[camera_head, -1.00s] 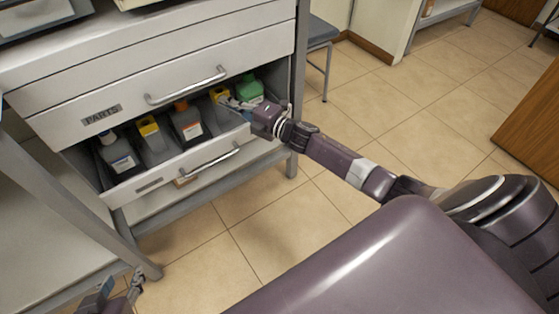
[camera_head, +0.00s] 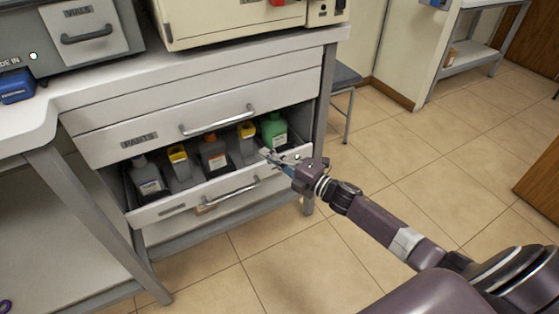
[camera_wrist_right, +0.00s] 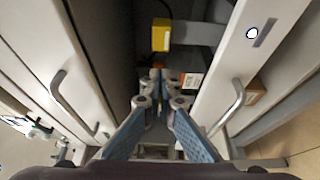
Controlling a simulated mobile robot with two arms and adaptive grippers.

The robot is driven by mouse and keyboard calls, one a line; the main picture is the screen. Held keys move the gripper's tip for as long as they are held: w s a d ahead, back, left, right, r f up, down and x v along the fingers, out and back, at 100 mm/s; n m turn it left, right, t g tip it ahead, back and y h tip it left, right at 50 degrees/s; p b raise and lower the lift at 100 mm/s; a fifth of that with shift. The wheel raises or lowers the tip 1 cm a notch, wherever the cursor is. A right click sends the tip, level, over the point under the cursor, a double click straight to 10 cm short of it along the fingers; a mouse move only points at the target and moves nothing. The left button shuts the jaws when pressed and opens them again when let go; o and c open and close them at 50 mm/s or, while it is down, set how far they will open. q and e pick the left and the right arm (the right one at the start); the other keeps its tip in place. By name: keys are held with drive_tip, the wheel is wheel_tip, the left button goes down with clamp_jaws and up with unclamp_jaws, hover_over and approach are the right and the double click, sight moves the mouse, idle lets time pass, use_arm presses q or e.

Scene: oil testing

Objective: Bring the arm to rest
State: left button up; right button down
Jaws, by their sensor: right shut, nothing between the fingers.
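My right gripper (camera_head: 267,153) is shut and empty, at the right part of the open drawer's front (camera_head: 225,182). Its tips lie over the drawer's rim, in front of the bottles. In the right wrist view its two fingers (camera_wrist_right: 158,76) meet over the drawer, with nothing between them. My right arm reaches in from the lower right of the head view. My left gripper does not show in the head view.
The drawer holds bottles with a green top (camera_head: 274,130), yellow tops (camera_head: 247,131) and an orange top (camera_head: 210,138). The PARTS drawer (camera_head: 150,137) above is shut. A beige machine (camera_head: 215,22) stands on the counter. The tiled floor (camera_head: 400,160) at right is clear.

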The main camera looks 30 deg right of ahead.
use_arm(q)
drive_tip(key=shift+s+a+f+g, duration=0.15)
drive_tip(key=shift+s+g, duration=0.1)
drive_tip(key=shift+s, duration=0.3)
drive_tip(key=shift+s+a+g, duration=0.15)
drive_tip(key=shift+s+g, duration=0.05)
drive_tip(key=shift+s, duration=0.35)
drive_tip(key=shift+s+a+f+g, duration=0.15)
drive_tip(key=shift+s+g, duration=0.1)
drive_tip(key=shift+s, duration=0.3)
use_arm(e)
drive_tip(key=shift+v, duration=2.15)
drive_tip(key=shift+a, duration=0.15)
